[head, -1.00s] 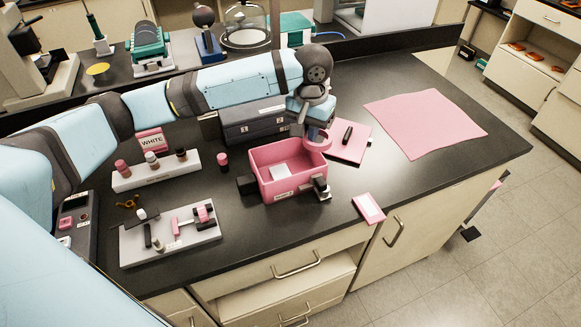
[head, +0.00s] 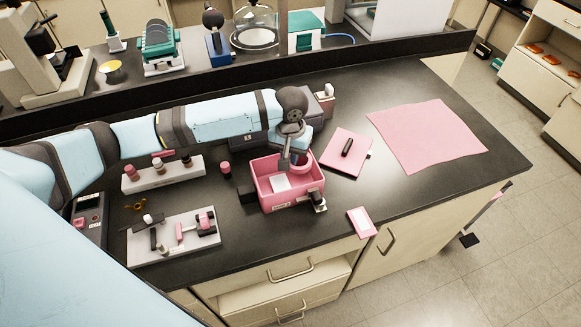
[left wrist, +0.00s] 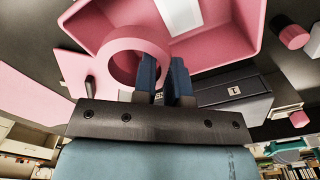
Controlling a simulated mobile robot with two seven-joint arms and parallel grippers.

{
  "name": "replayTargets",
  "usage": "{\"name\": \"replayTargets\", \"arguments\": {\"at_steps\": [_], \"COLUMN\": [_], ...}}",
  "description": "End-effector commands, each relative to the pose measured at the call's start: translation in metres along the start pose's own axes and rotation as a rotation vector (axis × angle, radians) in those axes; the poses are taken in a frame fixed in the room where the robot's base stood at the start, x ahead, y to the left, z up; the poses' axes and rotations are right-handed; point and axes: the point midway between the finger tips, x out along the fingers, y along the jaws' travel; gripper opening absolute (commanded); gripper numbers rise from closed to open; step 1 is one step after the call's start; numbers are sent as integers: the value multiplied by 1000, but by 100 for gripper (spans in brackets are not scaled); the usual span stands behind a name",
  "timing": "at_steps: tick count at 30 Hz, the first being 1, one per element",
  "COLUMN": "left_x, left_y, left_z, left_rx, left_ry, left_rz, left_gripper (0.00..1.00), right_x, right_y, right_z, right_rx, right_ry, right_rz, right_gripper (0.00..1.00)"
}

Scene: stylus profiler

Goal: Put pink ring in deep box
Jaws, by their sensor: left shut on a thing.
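The pink box (head: 300,198) is open-topped and stands near the front edge of the counter, with a pale square piece (head: 280,183) on its floor. My left gripper (head: 290,163) reaches down over the box's far side, shut on the pink ring (head: 306,161). In the left wrist view, the fingers (left wrist: 166,80) grip one side of the ring (left wrist: 108,66), which overlaps the box (left wrist: 218,48) in the picture. Whether the ring is below the rim or touches the wall is hard to tell. My right gripper is not in view.
A dark case (head: 246,138) stands behind the box. A white holder (head: 164,174) with several bottles and a tray of small parts (head: 175,252) lie to the left. A pink pad (head: 340,160) with a black object and a pink cloth (head: 425,135) lie to the right.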

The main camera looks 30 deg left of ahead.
Motion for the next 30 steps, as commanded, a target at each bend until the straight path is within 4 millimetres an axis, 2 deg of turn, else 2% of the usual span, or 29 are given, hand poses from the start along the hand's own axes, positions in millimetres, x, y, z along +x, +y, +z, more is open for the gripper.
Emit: {"name": "replayTargets", "arguments": {"at_steps": [8,15,30], "left_x": [22,55,62], "left_y": [0,0,0], "left_z": [0,0,0], "left_rx": [0,0,1], "left_ry": [-1,-1,0], "left_rz": [0,0,0], "left_gripper": [0,0,0], "right_x": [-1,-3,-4], "right_y": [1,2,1], "right_z": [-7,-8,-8], "right_rx": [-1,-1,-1], "right_ry": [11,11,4], "right_rz": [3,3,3], "right_gripper": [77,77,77]}}
